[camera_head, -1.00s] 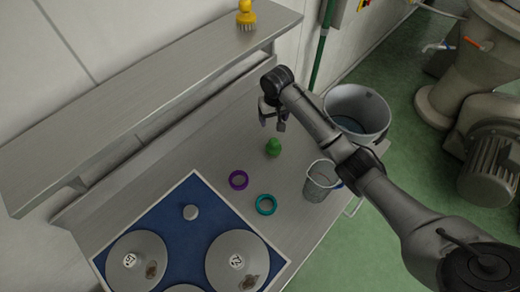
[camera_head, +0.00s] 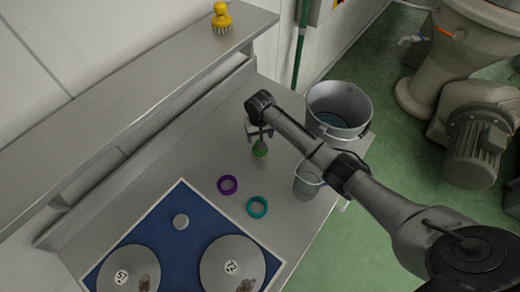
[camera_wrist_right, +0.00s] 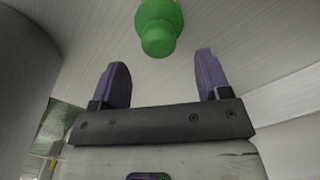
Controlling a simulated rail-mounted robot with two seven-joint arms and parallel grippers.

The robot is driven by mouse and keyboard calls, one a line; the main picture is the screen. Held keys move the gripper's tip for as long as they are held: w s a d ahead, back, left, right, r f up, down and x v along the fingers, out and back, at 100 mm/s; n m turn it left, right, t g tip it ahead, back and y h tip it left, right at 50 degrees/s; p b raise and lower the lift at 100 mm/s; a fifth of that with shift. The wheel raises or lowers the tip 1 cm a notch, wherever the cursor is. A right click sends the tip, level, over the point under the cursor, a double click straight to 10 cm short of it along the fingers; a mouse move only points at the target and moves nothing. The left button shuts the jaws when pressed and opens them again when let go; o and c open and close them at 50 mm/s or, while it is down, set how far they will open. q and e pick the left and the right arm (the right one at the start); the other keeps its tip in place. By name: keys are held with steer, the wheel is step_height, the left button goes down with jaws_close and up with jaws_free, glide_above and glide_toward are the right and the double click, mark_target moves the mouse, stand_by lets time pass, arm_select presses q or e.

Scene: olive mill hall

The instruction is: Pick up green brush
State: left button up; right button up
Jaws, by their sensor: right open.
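The green brush (camera_head: 260,153) is on the steel table, and in the head view my right gripper (camera_head: 258,133) is right by it and partly covers it. In the right wrist view the green brush (camera_wrist_right: 159,24) shows its rounded knob, ahead of the open fingers and roughly midway between them in the picture. The fingers of my right gripper (camera_wrist_right: 160,82) are spread apart with nothing between them, and a gap shows between fingertips and brush. The brush's lower part is cut off or hidden. My left gripper is not in view.
A purple ring (camera_head: 219,186) and a teal ring (camera_head: 249,209) lie near a blue mat (camera_head: 150,235) with metal discs. A small metal pail (camera_head: 307,183) and a large bucket (camera_head: 338,108) stand to the right. A yellow brush (camera_head: 221,18) sits on the upper shelf (camera_head: 120,95).

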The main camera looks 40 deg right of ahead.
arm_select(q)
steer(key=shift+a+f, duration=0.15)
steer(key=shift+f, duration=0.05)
arm_select(e)
step_height(320, 180, down, 5)
steer(key=shift+s+r, duration=0.1)
steer(key=shift+s, duration=0.05)
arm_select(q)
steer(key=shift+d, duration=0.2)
arm_select(e)
steer(key=c, duration=1.1)
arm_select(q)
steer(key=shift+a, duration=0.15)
arm_select(e)
steer(key=shift+r, duration=0.2)
